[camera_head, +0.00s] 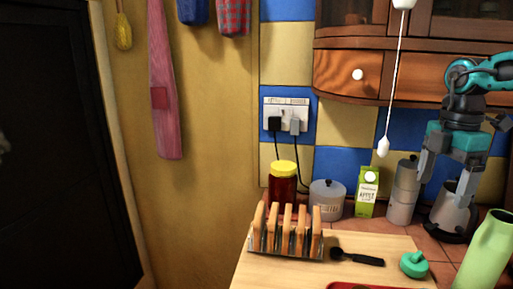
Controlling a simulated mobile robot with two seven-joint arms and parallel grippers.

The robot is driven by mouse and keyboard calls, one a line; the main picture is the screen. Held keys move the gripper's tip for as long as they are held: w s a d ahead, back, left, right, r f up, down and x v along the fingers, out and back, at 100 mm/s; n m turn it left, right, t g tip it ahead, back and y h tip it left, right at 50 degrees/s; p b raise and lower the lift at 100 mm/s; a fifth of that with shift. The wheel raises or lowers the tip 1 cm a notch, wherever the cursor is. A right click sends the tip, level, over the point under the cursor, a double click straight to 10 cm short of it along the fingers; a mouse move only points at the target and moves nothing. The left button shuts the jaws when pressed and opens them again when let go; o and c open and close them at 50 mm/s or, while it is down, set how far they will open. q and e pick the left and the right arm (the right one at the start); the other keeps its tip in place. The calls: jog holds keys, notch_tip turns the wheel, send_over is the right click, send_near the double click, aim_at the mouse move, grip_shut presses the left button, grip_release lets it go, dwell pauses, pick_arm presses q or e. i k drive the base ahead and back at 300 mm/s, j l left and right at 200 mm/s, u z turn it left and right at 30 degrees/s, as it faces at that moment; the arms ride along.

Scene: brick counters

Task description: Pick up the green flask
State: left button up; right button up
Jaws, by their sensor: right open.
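The green flask (484,255) is pale green and stands at the lower right, cut off by the picture's edges. It looks slightly tilted in this view. A darker green lid (413,265) lies to its left on the wooden board. My right gripper (445,180) hangs from the upper right with its fingers pointing down. It is open and empty, above and a little left of the flask, apart from it. My left gripper is not in view.
A toast rack (286,252) with bread and a black utensil (356,257) are on the wooden board (380,244). A cord (396,80) hangs left of the gripper.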

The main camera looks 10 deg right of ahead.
aim_at(489, 249)
jog(key=k+j, duration=0.7)
jog(key=j, duration=0.2)
